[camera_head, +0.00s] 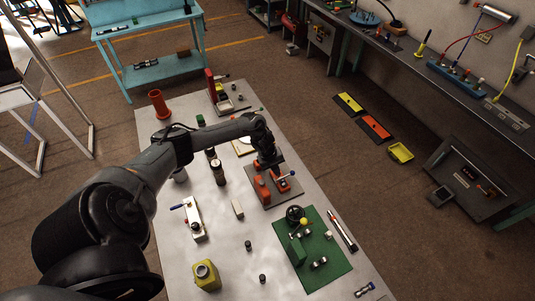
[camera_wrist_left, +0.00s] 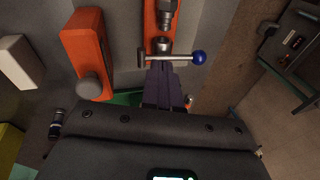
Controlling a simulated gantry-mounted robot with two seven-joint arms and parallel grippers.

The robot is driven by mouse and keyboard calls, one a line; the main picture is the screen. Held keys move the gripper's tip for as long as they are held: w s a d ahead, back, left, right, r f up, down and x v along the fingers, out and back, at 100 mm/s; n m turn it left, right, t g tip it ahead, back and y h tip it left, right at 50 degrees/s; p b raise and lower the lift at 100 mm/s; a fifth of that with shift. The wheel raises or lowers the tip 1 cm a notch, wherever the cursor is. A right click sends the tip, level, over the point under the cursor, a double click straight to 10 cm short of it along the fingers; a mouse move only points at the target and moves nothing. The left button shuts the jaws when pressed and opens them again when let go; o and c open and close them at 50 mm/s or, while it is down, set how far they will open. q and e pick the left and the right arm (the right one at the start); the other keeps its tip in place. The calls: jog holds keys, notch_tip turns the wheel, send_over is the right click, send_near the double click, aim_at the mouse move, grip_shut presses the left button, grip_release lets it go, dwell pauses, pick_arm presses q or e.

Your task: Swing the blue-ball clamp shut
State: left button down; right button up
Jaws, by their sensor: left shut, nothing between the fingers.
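The blue-ball clamp has a metal bar ending in a blue ball (camera_wrist_left: 199,57), which also shows in the head view (camera_head: 293,173). The bar lies crosswise over an orange block (camera_wrist_left: 151,22) that carries metal fittings (camera_wrist_left: 166,18). A second orange block (camera_wrist_left: 88,48) with a grey knob stands beside it. My left gripper (camera_wrist_left: 165,70) is shut and empty. Its fingertips are right at the bar, left of the ball; I cannot tell whether they touch. In the head view my left gripper (camera_head: 268,160) is over the dark plate of the orange blocks. My right gripper is not in view.
A green board (camera_head: 325,270) with a handwheel and yellow ball lies nearer on the table. The table's right edge is close to the clamp.

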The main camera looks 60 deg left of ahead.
pick_arm(q)
jog(key=b+v, duration=0.1)
jog(key=v, duration=0.9)
jog(key=shift+b, duration=0.4)
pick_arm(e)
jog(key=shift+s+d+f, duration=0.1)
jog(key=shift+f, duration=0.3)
pick_arm(q)
jog(key=shift+s, duration=0.1)
